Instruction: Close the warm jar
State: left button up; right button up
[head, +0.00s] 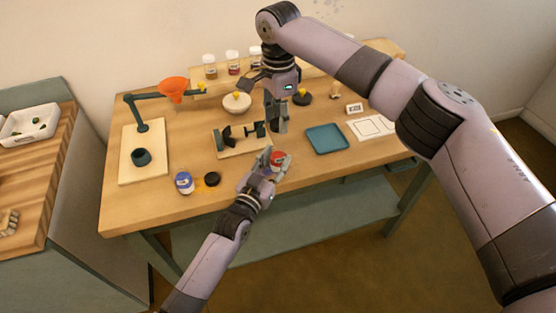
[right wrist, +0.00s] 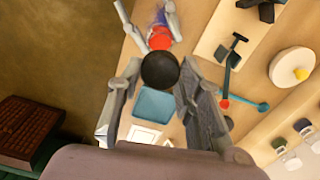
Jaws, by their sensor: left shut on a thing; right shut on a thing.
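The warm jar (head: 278,158) stands open near the table's front edge, with red pigment showing at its mouth; it also shows in the right wrist view (right wrist: 160,40). My left gripper (head: 271,161) is shut on the jar from the front left. My right gripper (head: 278,127) points down above and behind the jar. In the right wrist view, a round black lid (right wrist: 160,70) sits between the fingers of my right gripper (right wrist: 158,78), apart from the jar. In the head view the lid is hard to make out.
A blue-labelled jar (head: 184,183) and a loose black lid (head: 212,179) lie left of my left gripper. A teal tray (head: 327,139) is to the right. A wooden stand (head: 240,149) with dark holders is behind left. A bowl (head: 237,104) and an orange funnel (head: 173,88) are farther back.

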dwell(0.3)
send_over(278, 148)
jog(key=shift+f, duration=2.5)
jog(key=shift+f, duration=0.85)
jog(key=shift+f, duration=0.6)
